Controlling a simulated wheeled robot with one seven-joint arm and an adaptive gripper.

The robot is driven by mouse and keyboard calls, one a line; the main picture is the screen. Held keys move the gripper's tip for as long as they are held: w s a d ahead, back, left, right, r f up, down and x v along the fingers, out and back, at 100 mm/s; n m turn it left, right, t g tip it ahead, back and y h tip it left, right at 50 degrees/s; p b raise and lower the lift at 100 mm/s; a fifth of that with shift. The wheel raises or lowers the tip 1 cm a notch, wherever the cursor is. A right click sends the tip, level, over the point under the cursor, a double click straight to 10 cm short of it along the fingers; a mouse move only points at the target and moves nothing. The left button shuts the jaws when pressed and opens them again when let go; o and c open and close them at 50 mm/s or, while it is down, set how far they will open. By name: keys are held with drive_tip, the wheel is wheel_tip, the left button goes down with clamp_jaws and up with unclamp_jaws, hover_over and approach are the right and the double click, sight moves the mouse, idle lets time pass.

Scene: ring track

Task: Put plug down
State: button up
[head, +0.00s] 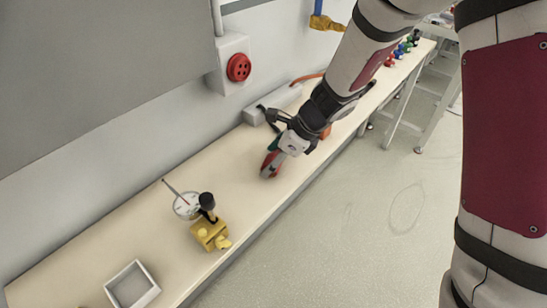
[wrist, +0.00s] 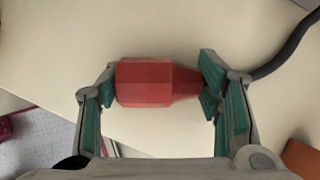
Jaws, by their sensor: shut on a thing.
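The plug is a red, faceted body (wrist: 155,83) that narrows toward the right in the wrist view. My gripper (wrist: 158,85) has its green-padded fingers on both ends of the plug and is shut on it. In the head view my gripper (head: 273,163) is low over the middle of the long bench, and part of the red plug (head: 267,165) shows at its fingertips. The plug lies sideways between the fingers. I cannot tell whether it touches the bench top.
The cream bench (head: 130,225) runs along the wall. A yellow block with a black knob (head: 210,235), a white bowl (head: 187,205) and a white tray (head: 132,285) stand nearer. A grey box (head: 272,104) and a dark cable (wrist: 290,48) are close by. A red wall socket (head: 238,67) is above.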

drive_tip(key=o, duration=1.2)
drive_tip(key=shift+r, duration=0.1)
drive_tip(key=shift+d+r+p, duration=0.15)
drive_tip(key=shift+r+p, duration=0.2)
drive_tip(key=s+d+r+n+p, duration=0.1)
drive_tip(key=s+d+r+n, duration=0.45)
drive_tip(key=r, duration=0.45)
drive_tip(key=s+d+r+n+p, duration=0.2)
drive_tip(key=s+d+r+n, duration=0.25)
drive_tip(key=s+r, duration=0.4)
drive_tip(key=s+d+r+n+h, duration=0.1)
drive_tip(key=s+d+n+h, duration=0.1)
drive_tip(key=s+d+n, duration=0.1)
drive_tip(key=s+d+r+n+h, duration=0.2)
drive_tip(key=s+d+n, duration=0.2)
drive_tip(key=s, duration=0.3)
drive_tip(key=s+d+r+n+t+h, duration=0.1)
drive_tip(key=s+d+n, duration=0.3)
drive_tip(key=s, duration=0.1)
drive_tip(key=shift+s+d+r+h, duration=0.1)
drive_tip(key=shift+d+r+h, duration=0.2)
drive_tip(key=shift+d+h, duration=0.1)
